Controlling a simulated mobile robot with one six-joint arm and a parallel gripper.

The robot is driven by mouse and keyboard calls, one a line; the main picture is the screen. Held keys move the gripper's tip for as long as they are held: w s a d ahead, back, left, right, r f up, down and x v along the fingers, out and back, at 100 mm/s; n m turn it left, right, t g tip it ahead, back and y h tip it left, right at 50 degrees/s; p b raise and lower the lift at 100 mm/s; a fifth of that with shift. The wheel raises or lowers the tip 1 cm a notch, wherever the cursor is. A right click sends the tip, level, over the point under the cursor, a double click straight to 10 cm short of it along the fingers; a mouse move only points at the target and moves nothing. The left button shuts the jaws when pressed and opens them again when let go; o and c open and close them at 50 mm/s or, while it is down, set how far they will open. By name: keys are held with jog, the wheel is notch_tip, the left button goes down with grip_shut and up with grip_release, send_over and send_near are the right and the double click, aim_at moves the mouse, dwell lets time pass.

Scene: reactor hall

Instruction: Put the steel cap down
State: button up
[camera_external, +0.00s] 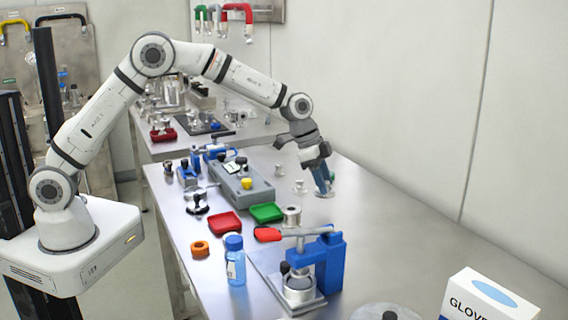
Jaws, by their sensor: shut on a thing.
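My gripper (323,182) is at the end of the arm, pointing down over the far right part of the steel bench. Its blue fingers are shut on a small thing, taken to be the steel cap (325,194). Only a pale, shiny rim of it shows below the fingertips; the rest is hidden. It is at or just above the bench top; I cannot tell whether it touches.
Small metal parts (300,187) stand left of my gripper. A green tray (266,212), a red tray (225,223) and a grey box (242,181) lie further left. A blue press (328,262) stands in front.

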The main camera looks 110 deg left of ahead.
jog(key=shift+f+p, duration=0.35)
jog(key=shift+f, duration=2.15)
jog(key=shift+f, duration=0.1)
jog(key=o, duration=1.1)
